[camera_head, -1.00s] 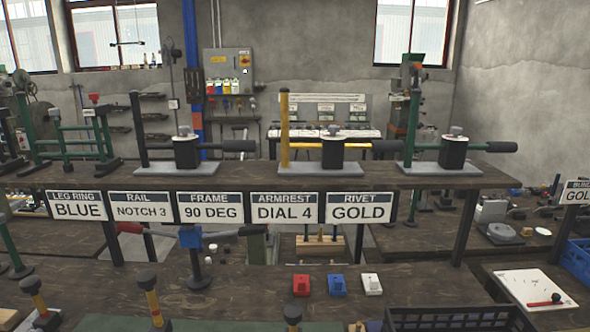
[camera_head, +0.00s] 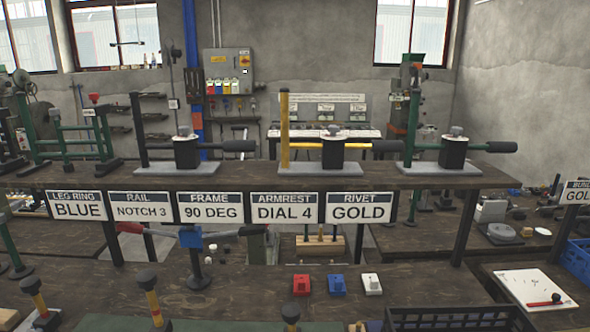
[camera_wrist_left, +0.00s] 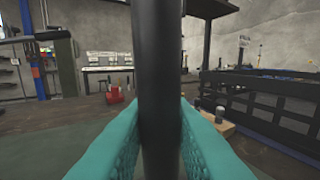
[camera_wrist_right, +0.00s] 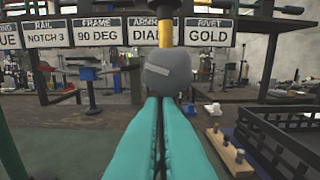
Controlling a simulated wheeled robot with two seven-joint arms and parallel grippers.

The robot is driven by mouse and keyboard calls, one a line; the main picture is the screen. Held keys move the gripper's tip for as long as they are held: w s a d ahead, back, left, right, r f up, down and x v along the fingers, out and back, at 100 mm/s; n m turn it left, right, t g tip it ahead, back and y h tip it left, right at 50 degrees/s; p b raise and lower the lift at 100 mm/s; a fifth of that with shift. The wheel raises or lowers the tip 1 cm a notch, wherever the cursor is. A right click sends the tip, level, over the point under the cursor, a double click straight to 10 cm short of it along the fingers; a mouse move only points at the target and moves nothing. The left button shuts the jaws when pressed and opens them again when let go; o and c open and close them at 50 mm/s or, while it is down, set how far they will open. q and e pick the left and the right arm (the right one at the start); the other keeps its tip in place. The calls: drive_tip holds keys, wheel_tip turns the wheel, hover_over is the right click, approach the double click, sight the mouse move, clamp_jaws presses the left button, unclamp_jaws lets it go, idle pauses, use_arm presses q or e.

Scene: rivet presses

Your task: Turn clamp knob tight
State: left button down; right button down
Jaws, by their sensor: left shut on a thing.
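A grey rounded knob (camera_wrist_right: 168,73) with a pale bar mark sits at the lower end of a yellow shaft in the right wrist view. My right gripper (camera_wrist_right: 166,100) has its teal fingers together with only a thin gap, right at the knob's near lower side. I cannot tell whether they touch it. My left gripper (camera_wrist_left: 160,125) is shut on a black upright post (camera_wrist_left: 160,60), which stands between its teal fingers. Neither gripper shows in the head view. A dark knob (camera_head: 290,312) shows at the bottom edge there, its lower part cut off.
Signs (camera_head: 285,208) hang under a raised shelf (camera_head: 250,177) carrying several presses. Red (camera_head: 301,285), blue (camera_head: 337,284) and white (camera_head: 372,284) blocks lie on the bench. A black crate (camera_head: 455,319) stands at the front right. More knobbed posts (camera_head: 148,290) stand front left.

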drive_tip(key=shift+a+r, duration=0.15)
drive_tip(key=shift+r, duration=0.1)
drive_tip(key=s+f, duration=0.1)
drive_tip(key=s, duration=0.5)
idle(0.4)
drive_tip(key=w+d, duration=0.2)
drive_tip(key=w, duration=0.4)
drive_tip(key=shift+d, duration=0.3)
idle(0.4)
drive_tip(key=shift+a+r, duration=0.15)
drive_tip(key=shift+r, duration=0.25)
idle(0.6)
